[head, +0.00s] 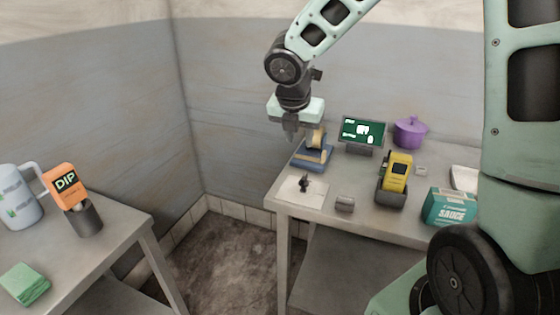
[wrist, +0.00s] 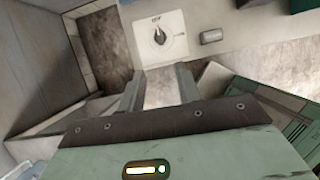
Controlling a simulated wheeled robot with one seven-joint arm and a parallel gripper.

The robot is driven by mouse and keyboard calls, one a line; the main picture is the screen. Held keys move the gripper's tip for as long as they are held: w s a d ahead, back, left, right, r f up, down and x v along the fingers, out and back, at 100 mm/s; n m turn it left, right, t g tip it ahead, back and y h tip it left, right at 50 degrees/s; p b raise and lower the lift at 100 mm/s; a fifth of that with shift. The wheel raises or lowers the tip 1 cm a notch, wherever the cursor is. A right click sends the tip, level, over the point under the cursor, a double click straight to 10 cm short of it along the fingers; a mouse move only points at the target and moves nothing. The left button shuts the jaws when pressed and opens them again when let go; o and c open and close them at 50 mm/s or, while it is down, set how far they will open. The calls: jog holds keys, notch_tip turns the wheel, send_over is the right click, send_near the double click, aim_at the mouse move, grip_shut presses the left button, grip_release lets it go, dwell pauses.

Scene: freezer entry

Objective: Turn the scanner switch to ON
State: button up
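The switch is a small dark knob (head: 304,184) on a white plate (head: 289,192) lying on the right table near its left end. In the wrist view the knob (wrist: 160,37) sits near the middle of the plate (wrist: 148,53), beyond my fingertips. Small labels are printed around it, too blurred to read surely, so I cannot tell its setting. My gripper (head: 291,132) hangs above the back left of this table, up from the plate in the picture. In the wrist view my gripper (wrist: 160,84) has its two fingers apart with nothing between them.
A yellow scanner (head: 397,172) stands in a dark holder. A small grey block (head: 345,203) lies right of the plate. A blue tape dispenser (head: 313,156), a green screen (head: 362,131), a purple pot (head: 410,133) and a teal sauce box (head: 449,206) share the table.

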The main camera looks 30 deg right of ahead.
aim_at(304, 176)
jog(key=b+x, duration=0.2)
jog(key=x, duration=1.5)
jog(key=shift+w+d, duration=0.15)
jog(key=shift+d, duration=0.05)
grip_shut()
